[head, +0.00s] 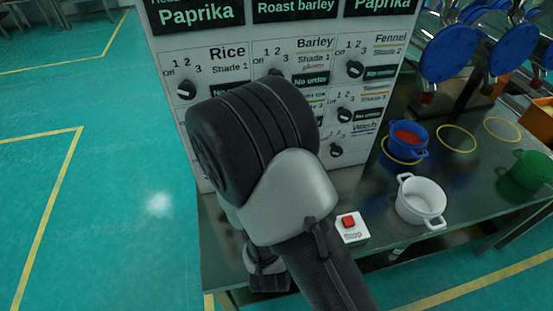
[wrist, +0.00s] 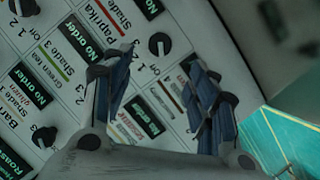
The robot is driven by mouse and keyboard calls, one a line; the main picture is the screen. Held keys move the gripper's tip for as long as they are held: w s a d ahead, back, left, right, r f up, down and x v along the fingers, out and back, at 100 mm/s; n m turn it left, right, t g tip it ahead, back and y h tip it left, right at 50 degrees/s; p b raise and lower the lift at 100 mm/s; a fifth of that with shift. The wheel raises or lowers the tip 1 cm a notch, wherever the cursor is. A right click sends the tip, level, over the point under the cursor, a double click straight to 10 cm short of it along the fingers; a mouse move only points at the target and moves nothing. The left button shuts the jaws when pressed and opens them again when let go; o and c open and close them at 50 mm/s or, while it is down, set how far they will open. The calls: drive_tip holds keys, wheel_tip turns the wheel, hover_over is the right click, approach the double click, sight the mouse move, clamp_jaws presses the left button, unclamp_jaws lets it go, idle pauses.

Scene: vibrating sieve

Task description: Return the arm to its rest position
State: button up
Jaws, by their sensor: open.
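My gripper (wrist: 163,62) is open and empty in the wrist view, its two blue-padded fingers spread apart. It faces the white control panel (wrist: 160,85), which is tilted in that view, with dials and dark "No order" labels behind the fingers. I cannot tell how far the fingertips are from the panel. In the head view, my arm's dark and light grey links fill the middle, in front of the panel (head: 225,55). The gripper itself cannot be made out there. The arm hides the panel's lower left part and some dials.
A dark metal table (head: 375,200) carries a red stop button (head: 348,221), a white pot (head: 420,202), a blue pot with red contents (head: 407,138) and a green pot (head: 532,170). Blue round sieves (head: 450,53) stand at the back right. The teal floor (head: 90,200) at left is clear.

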drive_tip(key=s+d+r+m+g+y, duration=0.1)
drive_tip(key=d+r+m+g, duration=0.15)
drive_tip(key=r, duration=0.35)
drive_tip(key=s+d+r+m+g+y, duration=0.1)
drive_tip(key=s+d+r+m+g, duration=0.15)
drive_tip(key=r, duration=0.35)
drive_tip(key=s+d+r+m+g+h, duration=0.1)
drive_tip(key=s+d+r+m+g, duration=0.1)
drive_tip(key=s+d, duration=0.4)
drive_tip(key=s+d+r+m+g+h, duration=0.1)
drive_tip(key=s+d+r, duration=0.4)
drive_tip(key=s, duration=0.7)
drive_tip(key=shift+s+d+m+g, duration=0.3)
drive_tip(key=shift+d+m+g, duration=0.15)
drive_tip(key=shift+g, duration=0.45)
